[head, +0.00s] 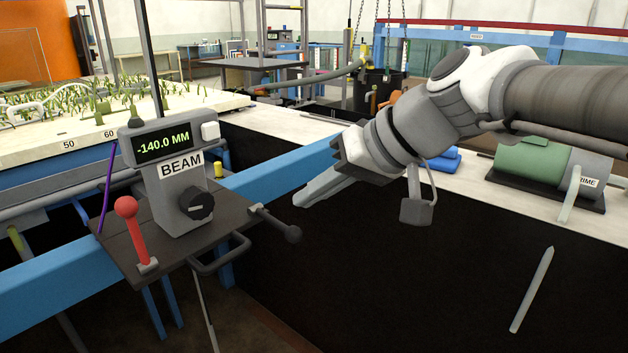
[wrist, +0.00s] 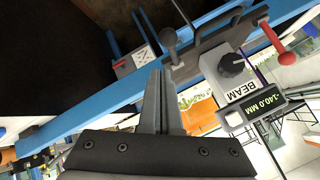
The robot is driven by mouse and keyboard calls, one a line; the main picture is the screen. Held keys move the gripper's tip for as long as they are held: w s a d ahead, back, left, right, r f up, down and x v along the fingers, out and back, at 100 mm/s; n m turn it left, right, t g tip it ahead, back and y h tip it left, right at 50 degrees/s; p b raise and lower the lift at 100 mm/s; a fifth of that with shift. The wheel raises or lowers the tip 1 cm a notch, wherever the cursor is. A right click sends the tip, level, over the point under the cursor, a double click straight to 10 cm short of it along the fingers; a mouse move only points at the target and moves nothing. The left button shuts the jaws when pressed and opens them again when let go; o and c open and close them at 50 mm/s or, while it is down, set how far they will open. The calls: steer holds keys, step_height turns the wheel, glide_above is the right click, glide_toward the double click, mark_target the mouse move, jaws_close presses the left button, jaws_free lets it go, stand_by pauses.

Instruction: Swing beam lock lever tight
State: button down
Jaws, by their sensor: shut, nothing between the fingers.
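The beam control box (head: 180,190) stands upright on a dark plate and reads -140.0 MM above a BEAM label. A red lever (head: 130,222) stands nearly upright at the plate's left. A dark ball-ended lever (head: 278,224) sticks out from its right edge. No label shows which one is the lock lever. My gripper (head: 302,198) is shut and empty, right of the box and above the ball lever, touching neither. In the wrist view my gripper (wrist: 168,75) points toward the plate's edge, with the ball lever (wrist: 170,42) just past the fingertips and the red lever (wrist: 285,45) farther right.
The box has a black dial (head: 196,204) and a white button (head: 210,131). A dark looped handle (head: 218,255) juts from the plate's front. A green pump (head: 535,165) sits at the right. Space below my gripper looks clear.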

steer(key=s+d+r+p, duration=0.2)
steer(key=s+d, duration=0.3)
steer(key=d, duration=0.4)
steer(key=s+d+f+m+h, duration=0.45)
steer(key=s+f+h, duration=0.3)
steer(key=f, duration=0.55)
step_height(320, 180, up, 20)
steer(key=d+p, duration=0.1)
steer(key=p, duration=1.8)
steer(key=shift+t+h+p, duration=0.3)
steer(key=shift+t+h, duration=0.05)
steer(key=shift+t, duration=0.05)
steer(key=shift+w+a+n, duration=0.1)
steer(key=shift+a+n, duration=0.05)
steer(key=shift+n, duration=0.2)
